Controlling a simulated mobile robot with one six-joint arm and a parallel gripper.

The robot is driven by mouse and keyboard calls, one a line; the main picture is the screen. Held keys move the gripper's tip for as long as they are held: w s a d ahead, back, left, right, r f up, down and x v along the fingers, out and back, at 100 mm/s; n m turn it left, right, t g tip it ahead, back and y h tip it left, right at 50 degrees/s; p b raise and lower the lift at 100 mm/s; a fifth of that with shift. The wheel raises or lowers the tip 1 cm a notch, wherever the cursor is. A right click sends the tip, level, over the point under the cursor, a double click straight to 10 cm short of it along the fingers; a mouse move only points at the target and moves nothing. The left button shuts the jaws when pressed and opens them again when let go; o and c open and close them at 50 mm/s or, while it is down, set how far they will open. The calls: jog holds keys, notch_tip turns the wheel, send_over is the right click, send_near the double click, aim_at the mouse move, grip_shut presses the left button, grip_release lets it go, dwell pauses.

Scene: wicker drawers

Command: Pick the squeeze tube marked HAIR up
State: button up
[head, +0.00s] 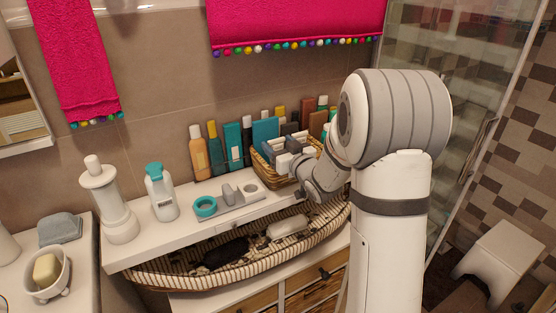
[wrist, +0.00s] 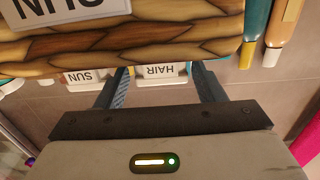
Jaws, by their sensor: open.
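The squeeze tube marked HAIR (wrist: 165,72) shows in the wrist view as a white end with a label, just beyond a wicker rim. My gripper (wrist: 163,82) is open, with one finger on each side of this tube. I cannot tell whether either finger touches it. The rest of the tube is hidden by the wicker. In the head view my gripper (head: 284,164) is at the wicker basket (head: 262,172) on the shelf, and I cannot read the HAIR label there.
In the wrist view a tube marked SUN (wrist: 88,77) stands close left of my fingers. Several bottles, one of them orange (head: 199,152), line the wall behind the basket. A striped boat-shaped basket (head: 168,275) lies below the shelf edge. A teal-topped bottle (head: 160,195) stands left.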

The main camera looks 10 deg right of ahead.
jog(key=x, duration=0.3)
jog(key=shift+w+a, duration=0.15)
jog(key=shift+c, duration=0.2)
